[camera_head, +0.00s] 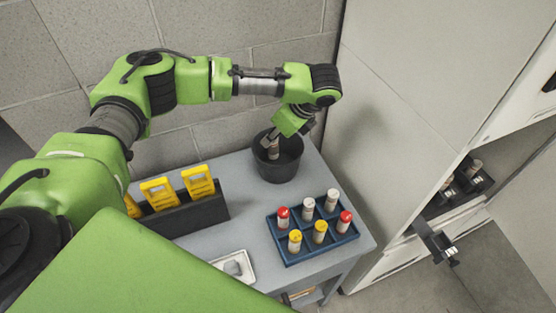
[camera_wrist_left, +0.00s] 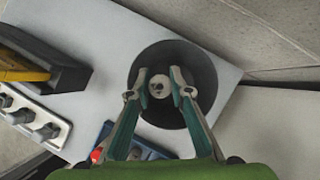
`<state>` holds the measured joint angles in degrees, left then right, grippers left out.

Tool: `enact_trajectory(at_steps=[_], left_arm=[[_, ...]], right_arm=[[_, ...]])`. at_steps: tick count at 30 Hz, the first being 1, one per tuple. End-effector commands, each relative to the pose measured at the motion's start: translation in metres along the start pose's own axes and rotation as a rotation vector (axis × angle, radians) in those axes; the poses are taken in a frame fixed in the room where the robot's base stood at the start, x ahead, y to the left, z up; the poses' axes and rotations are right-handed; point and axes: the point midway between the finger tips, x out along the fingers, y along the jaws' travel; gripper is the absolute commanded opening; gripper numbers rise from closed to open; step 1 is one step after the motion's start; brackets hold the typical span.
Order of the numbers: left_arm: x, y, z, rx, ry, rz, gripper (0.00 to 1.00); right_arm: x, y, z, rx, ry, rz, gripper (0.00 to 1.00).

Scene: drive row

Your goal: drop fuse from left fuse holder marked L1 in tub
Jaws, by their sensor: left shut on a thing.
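My left gripper (camera_head: 274,142) reaches down into the mouth of the dark round tub (camera_head: 279,175) at the back of the table. It is shut on a fuse (camera_head: 274,153), which hangs upright inside the rim. In the left wrist view, the pale round end of the fuse (camera_wrist_left: 159,84) sits between the two fingertips (camera_wrist_left: 159,91), over the tub (camera_wrist_left: 205,70). The dark fuse holders (camera_head: 463,180) are in the open cabinet at the right; their L1 marking cannot be read. My right gripper is not in view.
A blue rack (camera_head: 307,257) holds several red-, yellow- and white-topped fuses at the front right of the table. A black box (camera_head: 190,216) with yellow handles stands at the left. A white tray (camera_head: 247,278) lies in front. A dark bracket (camera_head: 437,245) juts from the cabinet.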

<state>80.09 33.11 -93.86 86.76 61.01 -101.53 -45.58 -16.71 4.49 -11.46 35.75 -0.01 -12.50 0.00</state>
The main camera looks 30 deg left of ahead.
Motion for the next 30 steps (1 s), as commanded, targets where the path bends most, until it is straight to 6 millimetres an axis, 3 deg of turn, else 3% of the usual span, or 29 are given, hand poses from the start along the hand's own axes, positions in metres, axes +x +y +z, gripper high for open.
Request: enact_trajectory(at_steps=[1, 2, 3, 4, 17, 30], left_arm=[[0.0, 0.0, 0.0, 0.0, 0.0, 0.0, 0.0], [0.0, 0.0, 0.0, 0.0, 0.0, 0.0, 0.25], [0.0, 0.0, 0.0, 0.0, 0.0, 0.0, 0.35], [0.0, 0.0, 0.0, 0.0, 0.0, 0.0, 0.39], [-0.007, 0.0, 0.0, 0.0, 0.001, -0.001, 0.39], [-0.094, 0.0, 0.0, 0.001, 0.001, -0.003, 0.39]], right_arm=[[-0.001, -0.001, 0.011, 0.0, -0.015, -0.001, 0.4], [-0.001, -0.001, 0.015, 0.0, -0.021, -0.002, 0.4], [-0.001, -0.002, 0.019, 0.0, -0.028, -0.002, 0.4], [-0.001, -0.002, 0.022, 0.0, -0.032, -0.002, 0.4], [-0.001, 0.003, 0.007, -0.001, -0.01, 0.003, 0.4], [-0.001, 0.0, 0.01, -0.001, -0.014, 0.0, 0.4]])
